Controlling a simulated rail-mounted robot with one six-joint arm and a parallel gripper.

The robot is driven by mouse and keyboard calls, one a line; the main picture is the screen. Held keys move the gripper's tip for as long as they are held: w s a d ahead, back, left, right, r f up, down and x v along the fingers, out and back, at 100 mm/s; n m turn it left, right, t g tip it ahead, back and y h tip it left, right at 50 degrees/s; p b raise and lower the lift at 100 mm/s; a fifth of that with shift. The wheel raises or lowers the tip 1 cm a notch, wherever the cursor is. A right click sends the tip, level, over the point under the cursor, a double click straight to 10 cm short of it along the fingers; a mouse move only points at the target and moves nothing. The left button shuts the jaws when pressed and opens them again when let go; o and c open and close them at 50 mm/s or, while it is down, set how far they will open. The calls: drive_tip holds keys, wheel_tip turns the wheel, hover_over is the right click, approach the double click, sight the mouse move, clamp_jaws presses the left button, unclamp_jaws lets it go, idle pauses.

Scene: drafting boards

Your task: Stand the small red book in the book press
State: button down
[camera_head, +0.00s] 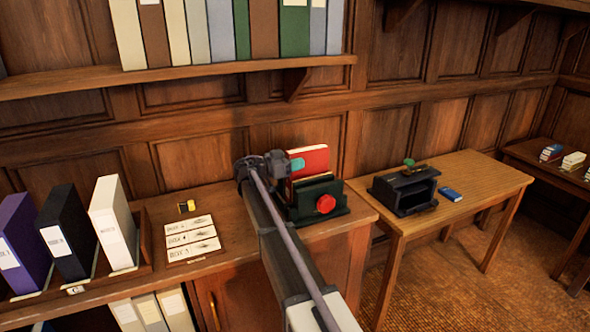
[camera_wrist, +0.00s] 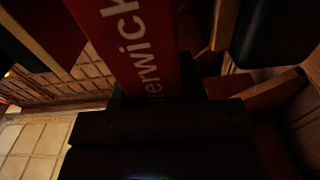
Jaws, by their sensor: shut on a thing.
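The small red book (camera_head: 313,160) is upright with a slight lean at the dark green book press (camera_head: 334,208), which has a red knob on its front. The book's lower part is hidden behind the press's front plate, so I cannot tell whether it rests on the bottom. My gripper (camera_head: 296,165), with a teal fingertip, is shut on the book at its left upper side. In the wrist view the red book (camera_wrist: 135,45) shows pale lettering and its end meets the dark press (camera_wrist: 160,125). The fingertips are not clear there.
Cards (camera_head: 190,239) and a small yellow-black item (camera_head: 187,206) lie on the counter left of my arm. Binders (camera_head: 112,222) stand in a rack farther left. On the right table (camera_head: 478,178) are a black box-like device (camera_head: 404,190) and a blue book (camera_head: 450,194). A shelf overhangs behind.

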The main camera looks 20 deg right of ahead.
drive_tip(key=c, duration=1.1)
unclamp_jaws()
drive_tip(key=shift+f, duration=0.1)
drive_tip(key=o, duration=0.4)
drive_tip(key=a, duration=1.2)
drive_tip(key=s+f+n+y, duration=0.4)
drive_tip(key=s+f, duration=0.1)
drive_tip(key=s, duration=0.5)
drive_tip(key=s+f+n+y, duration=0.4)
drive_tip(key=s+f, duration=0.2)
drive_tip(key=s, duration=0.3)
drive_tip(key=s+a+f+n+y, duration=0.3)
drive_tip(key=s+a+n+y, duration=0.2)
drive_tip(key=s, duration=0.3)
drive_tip(key=s+a+f+n+y, duration=0.2)
drive_tip(key=s+a+n+y, duration=0.3)
drive_tip(key=s, duration=0.4)
drive_tip(key=shift+a+f, duration=0.4)
drive_tip(key=shift+a, duration=0.35)
drive_tip(key=shift+s, duration=0.1)
